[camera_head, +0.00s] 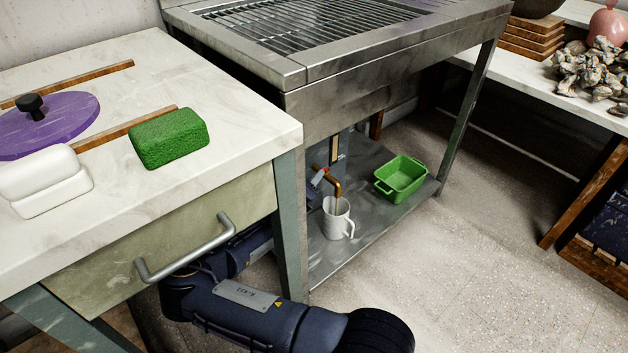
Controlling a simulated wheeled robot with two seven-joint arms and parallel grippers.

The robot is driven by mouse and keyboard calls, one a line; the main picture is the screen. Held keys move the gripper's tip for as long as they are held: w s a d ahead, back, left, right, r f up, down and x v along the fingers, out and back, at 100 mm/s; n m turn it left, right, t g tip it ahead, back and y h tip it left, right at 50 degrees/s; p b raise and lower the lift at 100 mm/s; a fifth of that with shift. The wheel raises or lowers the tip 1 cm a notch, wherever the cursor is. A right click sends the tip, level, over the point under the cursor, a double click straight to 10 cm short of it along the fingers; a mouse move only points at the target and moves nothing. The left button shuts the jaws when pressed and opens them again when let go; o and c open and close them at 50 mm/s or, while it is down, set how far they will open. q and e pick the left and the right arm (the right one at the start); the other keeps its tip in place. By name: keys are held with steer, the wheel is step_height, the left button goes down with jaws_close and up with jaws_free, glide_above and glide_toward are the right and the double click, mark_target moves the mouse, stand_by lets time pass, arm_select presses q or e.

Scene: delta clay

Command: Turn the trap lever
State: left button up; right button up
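The trap lever looks like the small red-and-pale piece (320,176) on the copper-coloured pipe (336,186) under the steel sink unit. The pipe bends down over a white mug (337,218) on the lower steel shelf. My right arm comes in from the bottom, bends under the drawer and passes behind the grey-green table leg. A dark part that looks like my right gripper (314,186) is close beside the lever. Its fingers are too small and hidden to show whether they touch or hold it. My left gripper is out of view.
A green tub (401,179) stands on the lower shelf (375,215) right of the mug. The table leg (291,225) and drawer handle (188,252) are close to my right arm. A green sponge (168,138) lies on the worktop.

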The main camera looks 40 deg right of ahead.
steer(key=p+v, duration=0.2)
steer(key=v, duration=0.5)
steer(key=shift+a, duration=0.35)
steer(key=shift+s, duration=0.1)
